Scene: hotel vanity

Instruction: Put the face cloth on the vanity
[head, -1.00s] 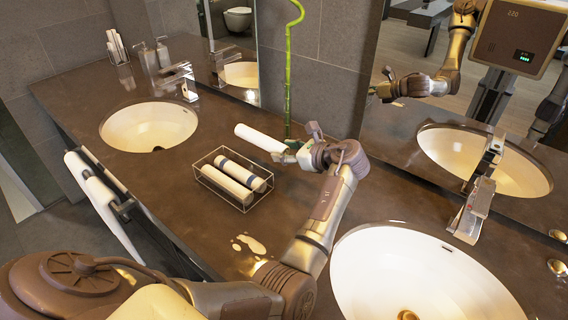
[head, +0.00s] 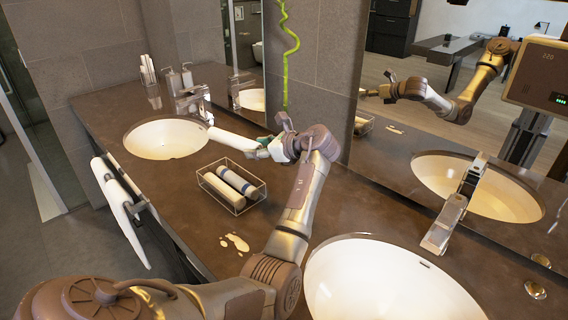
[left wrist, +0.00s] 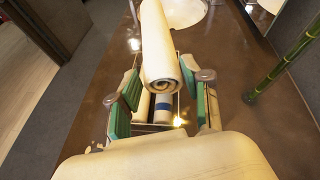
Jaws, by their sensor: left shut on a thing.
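The face cloth looks like a white rolled cloth (head: 232,138). It sticks out to the left from my left gripper (head: 268,149), which is shut on its near end and holds it, seemingly above the vanity (head: 195,225), behind the wire basket. In the left wrist view the roll (left wrist: 160,45) points away from me between the green-padded fingers (left wrist: 160,92), with its spiral end facing me. The gap under the roll is hard to judge. My right gripper is not in view.
A wire basket (head: 239,209) holds a white roll and a blue-striped roll. Pale spots (head: 236,242) mark the counter in front of it. Left basin (head: 165,138), right basin (head: 385,290), faucet (head: 190,100) and green bamboo stalk (head: 285,70) stand around. A towel hangs on the front rail (head: 120,205).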

